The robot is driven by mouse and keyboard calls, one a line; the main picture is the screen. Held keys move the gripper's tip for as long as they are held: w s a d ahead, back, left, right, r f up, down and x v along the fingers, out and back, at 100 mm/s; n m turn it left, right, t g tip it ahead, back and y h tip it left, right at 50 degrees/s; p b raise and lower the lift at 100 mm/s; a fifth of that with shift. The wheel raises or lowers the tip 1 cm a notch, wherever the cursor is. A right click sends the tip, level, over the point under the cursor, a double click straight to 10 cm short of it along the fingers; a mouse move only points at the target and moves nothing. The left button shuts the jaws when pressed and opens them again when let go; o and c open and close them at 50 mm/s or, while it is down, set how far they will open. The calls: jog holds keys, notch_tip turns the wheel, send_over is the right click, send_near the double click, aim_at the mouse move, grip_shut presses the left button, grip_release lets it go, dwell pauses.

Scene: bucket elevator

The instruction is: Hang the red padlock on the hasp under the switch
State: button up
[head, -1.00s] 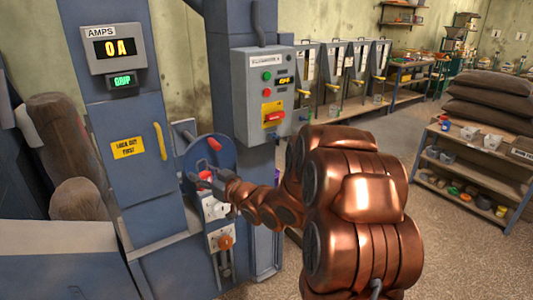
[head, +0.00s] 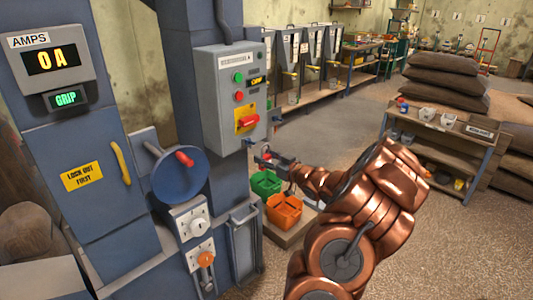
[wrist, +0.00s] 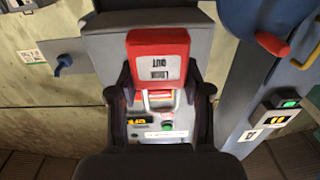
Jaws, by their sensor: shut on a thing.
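The red padlock (wrist: 158,58) is held between the dark fingers of my gripper (wrist: 160,95). It appears upside down in the wrist view, with its lettering inverted and its metal shackle pointing down the picture toward the switch panel. In the head view my gripper (head: 262,158) is just below and in front of the grey switch box (head: 222,105); the padlock is too small there to make out well. The red switch (head: 247,122) sits on a yellow plate on the box. A small blue part, perhaps the hasp (head: 249,143), shows at the box's lower edge, apart from my gripper.
A blue wheel with a red handle (head: 172,174) stands left of the box, above a white dial (head: 194,225) and an orange knob (head: 206,259). Green (head: 266,183) and orange (head: 284,209) bins stand below my gripper.

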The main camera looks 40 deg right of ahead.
jog(key=shift+s+d+f, duration=0.2)
jog(key=shift+d+f, duration=0.05)
jog(key=shift+d, duration=0.4)
jog(key=shift+w+d, duration=0.2)
jog(key=shift+w, duration=2.35)
jog(key=shift+w, duration=0.2)
jog(key=shift+w, duration=1.55)
jog(key=shift+w, duration=0.1)
jog(key=shift+f, duration=0.85)
jog(key=o, duration=1.3)
